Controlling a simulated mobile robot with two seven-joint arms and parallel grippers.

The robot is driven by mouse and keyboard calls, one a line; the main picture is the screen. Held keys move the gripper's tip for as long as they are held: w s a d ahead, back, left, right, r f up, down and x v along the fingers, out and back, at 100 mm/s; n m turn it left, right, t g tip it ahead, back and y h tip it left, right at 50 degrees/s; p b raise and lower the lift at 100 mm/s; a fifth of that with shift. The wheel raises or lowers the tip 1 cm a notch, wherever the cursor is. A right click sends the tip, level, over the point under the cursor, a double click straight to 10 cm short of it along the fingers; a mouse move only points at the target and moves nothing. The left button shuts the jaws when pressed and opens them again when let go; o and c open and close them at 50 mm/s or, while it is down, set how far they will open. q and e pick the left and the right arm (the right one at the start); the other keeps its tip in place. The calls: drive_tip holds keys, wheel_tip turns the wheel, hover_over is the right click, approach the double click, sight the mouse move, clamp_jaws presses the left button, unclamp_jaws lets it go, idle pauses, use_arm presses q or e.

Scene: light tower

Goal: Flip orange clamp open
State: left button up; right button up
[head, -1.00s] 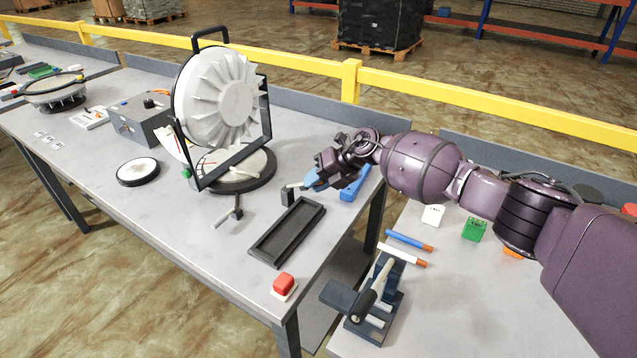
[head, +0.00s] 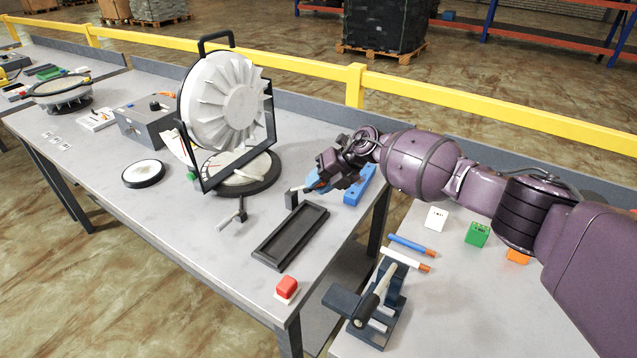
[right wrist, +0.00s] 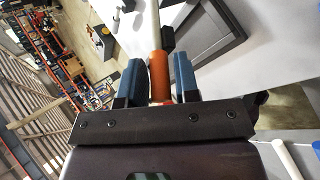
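The orange clamp handle (right wrist: 159,75) sits between the two blue fingers of my right gripper (right wrist: 159,80) in the right wrist view. The fingers lie close along both its sides and look shut on it. A pale rod (right wrist: 153,20) runs from the orange part past a dark block (right wrist: 167,40). In the head view, my right gripper (head: 318,180) is at the end of the clamp's short pale lever (head: 300,188), beside its dark base (head: 291,200). The orange part is hidden there by the fingers. My left gripper is not in view.
A black tray (head: 290,236) lies in front of the clamp. A blue bar (head: 361,186) lies behind it. The framed light (head: 226,106) stands to the left, and a red button (head: 287,287) is near the front corner. The right bench holds a dark lever fixture (head: 371,305).

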drive_tip(key=shift+d+r, duration=0.45)
drive_tip(key=v, duration=0.9)
drive_tip(key=shift+d+r+p, duration=0.15)
drive_tip(key=shift+r+p, duration=0.1)
drive_tip(key=shift+p, duration=0.1)
drive_tip(key=shift+s, duration=0.1)
